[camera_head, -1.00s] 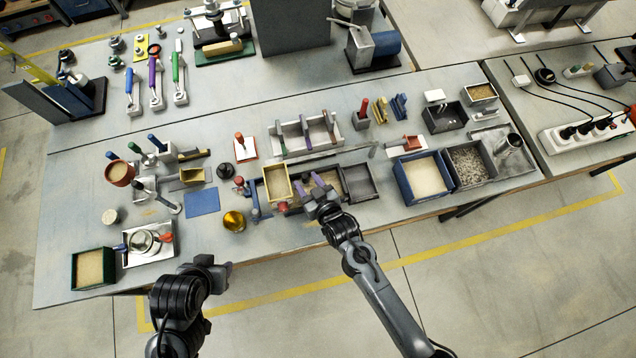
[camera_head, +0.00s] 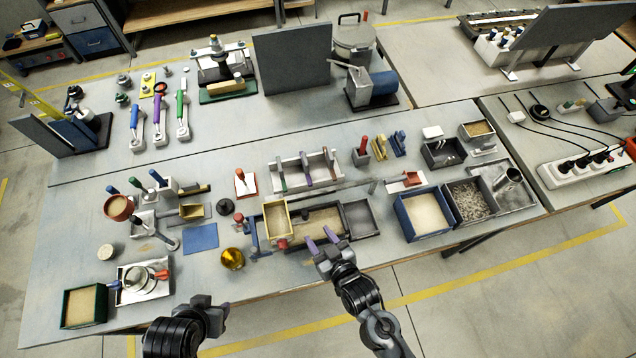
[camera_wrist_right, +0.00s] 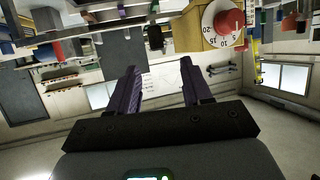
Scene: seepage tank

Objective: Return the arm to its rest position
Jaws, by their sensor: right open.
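My right gripper (camera_head: 322,243) is open and empty at the front edge of the workbench, its purple fingertips just in front of the seepage tank (camera_head: 322,222) with its sand-filled section. In the right wrist view the two purple fingers (camera_wrist_right: 158,85) stand apart with nothing between them.
A blue bin of sand (camera_head: 424,213) and a bin of gravel (camera_head: 468,202) stand right of the tank. A green tray (camera_head: 84,306) is at the left front corner. The floor before the bench is free.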

